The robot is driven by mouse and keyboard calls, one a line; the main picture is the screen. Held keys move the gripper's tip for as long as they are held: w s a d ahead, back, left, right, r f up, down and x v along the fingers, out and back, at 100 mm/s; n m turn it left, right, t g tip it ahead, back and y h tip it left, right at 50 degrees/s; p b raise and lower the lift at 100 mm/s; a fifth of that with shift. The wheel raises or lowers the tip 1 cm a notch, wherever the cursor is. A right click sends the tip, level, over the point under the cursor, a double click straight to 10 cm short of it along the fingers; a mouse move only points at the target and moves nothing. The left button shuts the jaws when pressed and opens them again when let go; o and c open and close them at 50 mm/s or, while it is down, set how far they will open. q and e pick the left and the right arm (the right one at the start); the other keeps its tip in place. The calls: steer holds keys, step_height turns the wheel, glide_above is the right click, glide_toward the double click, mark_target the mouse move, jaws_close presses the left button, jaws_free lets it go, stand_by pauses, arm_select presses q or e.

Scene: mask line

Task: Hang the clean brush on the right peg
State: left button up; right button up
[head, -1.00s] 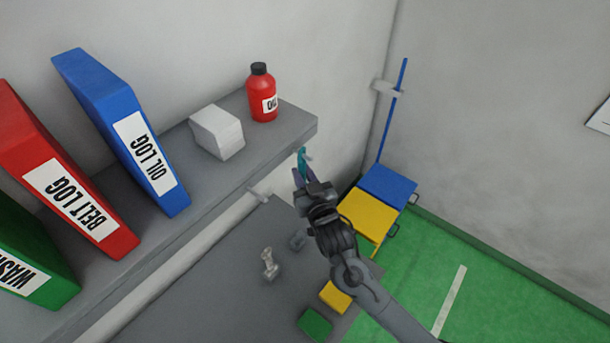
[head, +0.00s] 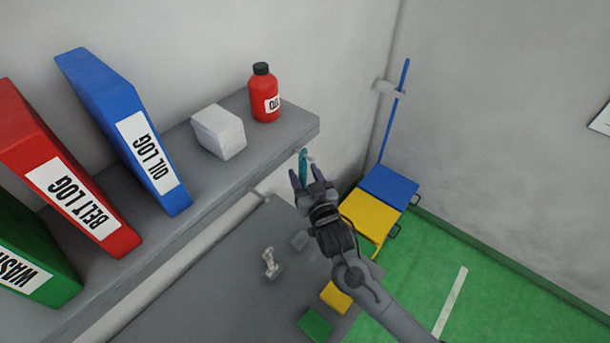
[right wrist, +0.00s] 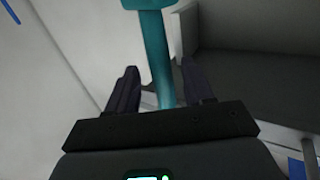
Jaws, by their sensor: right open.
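The teal brush (head: 303,163) is upright just below the right end of the shelf, by the wall. A small pale peg tip (head: 311,154) shows beside its top; whether the brush bears on it is not clear. My right gripper (head: 304,173) is open, its two dark fingers apart on either side of the brush. In the right wrist view the teal brush (right wrist: 155,50) runs between the open fingers, with visible gaps to both. Another pale peg (head: 261,190) sticks out under the shelf, further left. My left gripper is not in view.
The grey shelf (head: 235,170) holds binders, a white box (head: 218,131) and a red oil bottle (head: 265,94). Below, the grey table (head: 200,290) carries a pale metallic piece (head: 270,262) and yellow and green blocks. Blue and yellow bins (head: 368,213) stand right of the gripper.

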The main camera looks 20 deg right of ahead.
steer(key=shift+s+f, duration=0.1)
steer(key=shift+s, duration=0.4)
steer(key=s+d+f+g+p, duration=0.1)
steer(key=s+f+g, duration=0.2)
steer(key=s, duration=0.9)
steer(key=s+d+f+n+g+p, duration=0.1)
steer(key=s+f+g, duration=0.3)
steer(key=s, duration=0.7)
steer(key=s+d+f+g+p, duration=0.2)
steer(key=s+g, duration=0.5)
steer(key=s, duration=0.5)
step_height(320, 180, down, 2)
steer(key=shift+s+d+f+n+p, duration=0.1)
steer(key=shift+s+d+n+p, duration=0.15)
steer(key=shift+s+n+p, duration=0.15)
steer(key=shift+w, duration=0.1)
